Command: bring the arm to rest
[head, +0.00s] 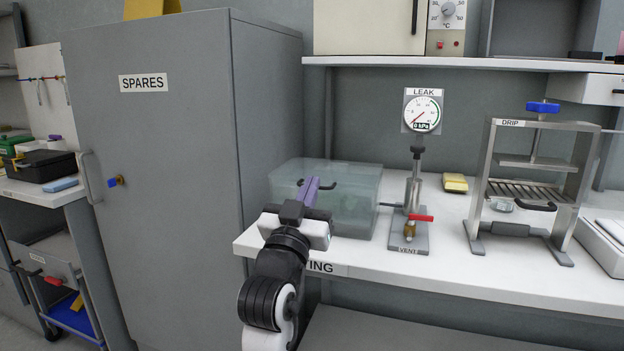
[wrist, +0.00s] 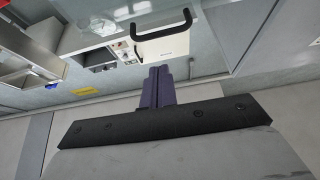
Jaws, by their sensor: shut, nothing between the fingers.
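My gripper (head: 309,191) is at the front left end of the bench in the head view, raised in front of a clear water tank. Its purple fingers are shut together with nothing between them. In the wrist view the closed fingers (wrist: 158,86) point out over the dark mounting bar, and no object is held. My arm comes up from the bottom of the head view and hides part of the bench's front edge.
The clear tank (head: 357,208) stands right behind my gripper. A leak gauge stand (head: 410,240) and a drip press (head: 478,200) stand further right on the bench (head: 450,265). A tall grey spares cabinet (head: 165,210) is to the left. Free space lies before the bench.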

